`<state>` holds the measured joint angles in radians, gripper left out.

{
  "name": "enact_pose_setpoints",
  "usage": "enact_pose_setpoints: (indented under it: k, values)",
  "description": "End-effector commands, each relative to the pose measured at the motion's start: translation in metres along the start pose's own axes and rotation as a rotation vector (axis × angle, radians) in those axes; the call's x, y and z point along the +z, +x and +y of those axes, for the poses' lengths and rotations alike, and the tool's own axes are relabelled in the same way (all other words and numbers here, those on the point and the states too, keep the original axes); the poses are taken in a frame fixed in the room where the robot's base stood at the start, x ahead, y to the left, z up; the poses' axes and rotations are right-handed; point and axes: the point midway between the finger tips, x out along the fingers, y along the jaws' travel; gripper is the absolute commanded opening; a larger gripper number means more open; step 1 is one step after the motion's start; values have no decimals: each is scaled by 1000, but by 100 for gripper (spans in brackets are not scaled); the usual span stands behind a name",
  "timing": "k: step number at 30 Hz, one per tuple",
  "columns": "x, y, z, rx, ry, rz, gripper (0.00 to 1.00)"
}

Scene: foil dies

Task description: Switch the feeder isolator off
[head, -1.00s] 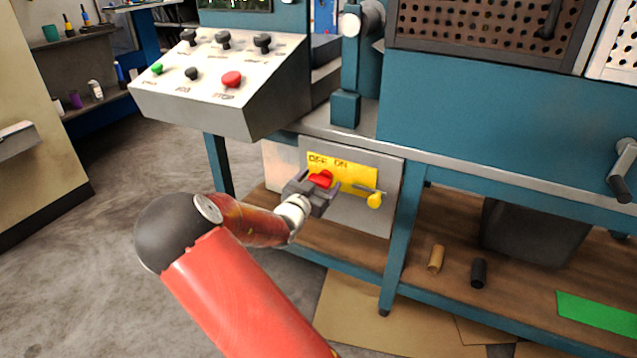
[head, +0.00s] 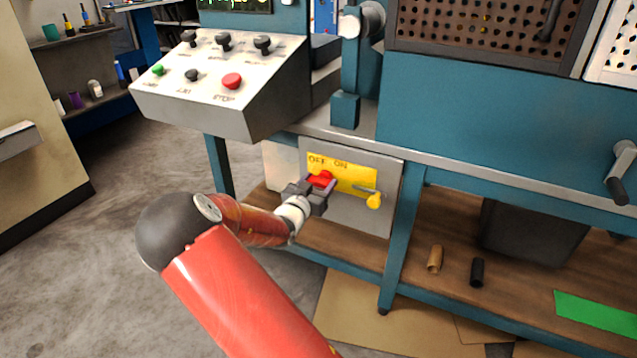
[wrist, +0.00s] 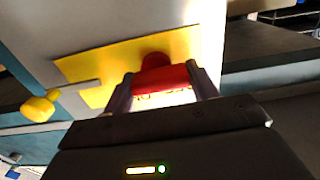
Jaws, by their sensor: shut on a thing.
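The feeder isolator is a red handle (head: 321,180) on a yellow plate (head: 354,180) marked OFF and ON, on a grey box (head: 360,213) under the bench. My gripper (head: 322,188) is at the handle with its fingers shut on it. In the wrist view the red handle (wrist: 163,80) lies between the two fingers (wrist: 160,88), in front of the yellow plate (wrist: 110,65). Which mark the handle points to is hard to tell, as my gripper hides part of it.
A yellow-ended lever (head: 374,200) sticks out right of my gripper. The sloped control panel (head: 205,105) overhangs above left. A blue bench leg (head: 400,245) stands to the right. A brown cylinder (head: 435,259) and a black cylinder (head: 478,272) stand on the lower shelf. The floor at left is clear.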

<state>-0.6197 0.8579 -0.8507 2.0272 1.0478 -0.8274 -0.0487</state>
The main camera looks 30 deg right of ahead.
Motion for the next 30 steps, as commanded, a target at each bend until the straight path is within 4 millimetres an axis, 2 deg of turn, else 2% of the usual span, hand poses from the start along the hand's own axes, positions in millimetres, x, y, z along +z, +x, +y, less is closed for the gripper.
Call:
enact_pose_setpoints:
  k: [1, 2, 6, 14, 17, 27, 30]
  values:
    - [0, 0, 0, -1, -3, 0, 35]
    - [0, 0, 0, -1, -3, 0, 62]
    - [0, 0, 0, -1, -2, 0, 80]
    - [0, 0, 0, -1, -1, 0, 80]
    - [0, -6, -1, -2, 0, -1, 80]
    - [0, -61, -1, -4, -1, -1, 80]
    - [0, -72, -1, -3, -1, 0, 80]
